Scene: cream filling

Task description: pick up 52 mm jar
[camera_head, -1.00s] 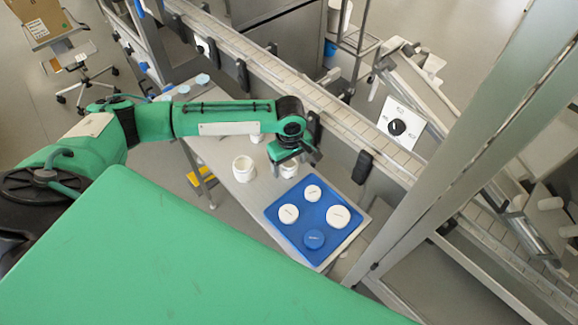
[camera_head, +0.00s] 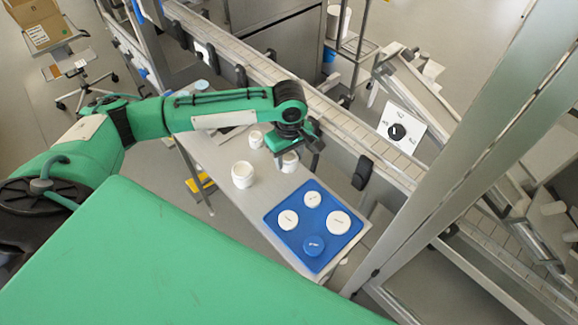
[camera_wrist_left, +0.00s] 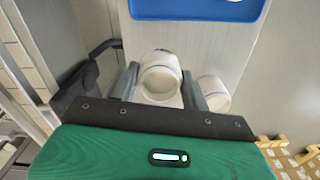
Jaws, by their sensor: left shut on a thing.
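My left gripper (camera_head: 291,153) is shut on a white jar (camera_head: 290,164), one finger on each side of it. In the left wrist view the jar (camera_wrist_left: 160,82) sits upright between the two fingers. The gripper hides its upper part in the head view. It appears slightly above the table. Two other white jars stand on the table: a larger one (camera_head: 243,175) to the left and a smaller one (camera_head: 255,139) behind. I cannot read sizes on the jars. My right gripper is not in view.
A blue tray (camera_head: 279,238) with several round lids, white and blue, lies on the table (camera_head: 215,158) close to the held jar. A conveyor (camera_head: 335,118) with black brackets runs behind the table. A metal post (camera_head: 455,160) stands to the right.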

